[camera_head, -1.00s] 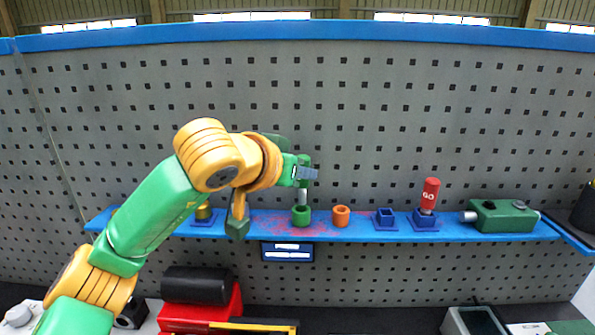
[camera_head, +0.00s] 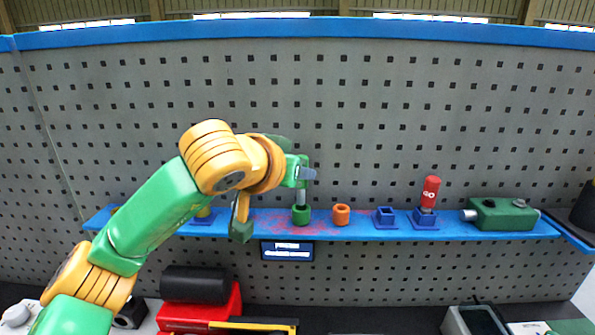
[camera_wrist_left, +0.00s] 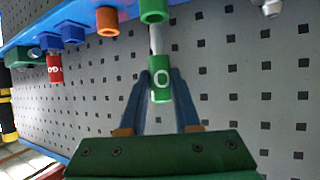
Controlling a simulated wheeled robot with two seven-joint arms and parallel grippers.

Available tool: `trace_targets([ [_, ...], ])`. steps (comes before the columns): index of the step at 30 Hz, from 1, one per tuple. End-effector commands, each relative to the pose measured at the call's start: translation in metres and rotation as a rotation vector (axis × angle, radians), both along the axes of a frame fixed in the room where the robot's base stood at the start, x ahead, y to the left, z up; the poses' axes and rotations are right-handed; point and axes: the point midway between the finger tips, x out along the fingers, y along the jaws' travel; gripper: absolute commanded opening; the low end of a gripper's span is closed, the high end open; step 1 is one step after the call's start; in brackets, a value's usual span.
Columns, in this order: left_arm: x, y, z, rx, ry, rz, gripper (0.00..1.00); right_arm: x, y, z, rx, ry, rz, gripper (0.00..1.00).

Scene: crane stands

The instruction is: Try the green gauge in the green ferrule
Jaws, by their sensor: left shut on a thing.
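The green gauge (camera_wrist_left: 160,78) has a green handle with a white letter and a pale metal pin. My left gripper (camera_head: 306,174) is shut on its handle, and the fingers (camera_wrist_left: 160,85) show on both sides of it in the left wrist view. The green ferrule (camera_head: 301,215) stands on the blue shelf, directly below the gauge; it also shows in the left wrist view (camera_wrist_left: 154,11). The pin's end meets the ferrule's top in both views. I cannot tell how far it is inside. My right gripper is not in view.
On the blue shelf (camera_head: 365,231), right of the ferrule, are an orange ferrule (camera_head: 341,215), a blue square socket (camera_head: 384,218), a red gauge (camera_head: 430,193) in another blue socket, and a green block (camera_head: 503,215). A grey perforated panel (camera_head: 400,120) stands behind.

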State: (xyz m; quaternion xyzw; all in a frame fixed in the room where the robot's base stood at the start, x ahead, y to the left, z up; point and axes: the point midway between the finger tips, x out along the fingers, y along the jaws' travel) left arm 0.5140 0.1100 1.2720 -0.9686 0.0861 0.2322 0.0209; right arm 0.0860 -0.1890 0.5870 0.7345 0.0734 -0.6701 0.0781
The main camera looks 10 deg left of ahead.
Motion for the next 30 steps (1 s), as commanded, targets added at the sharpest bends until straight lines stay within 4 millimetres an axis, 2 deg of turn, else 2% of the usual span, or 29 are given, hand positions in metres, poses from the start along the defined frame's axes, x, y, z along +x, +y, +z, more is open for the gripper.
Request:
trace_targets([
  [30,0.0,0.0,-0.016,0.0,-0.001,0.0,0.0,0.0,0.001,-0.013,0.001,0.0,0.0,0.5],
])
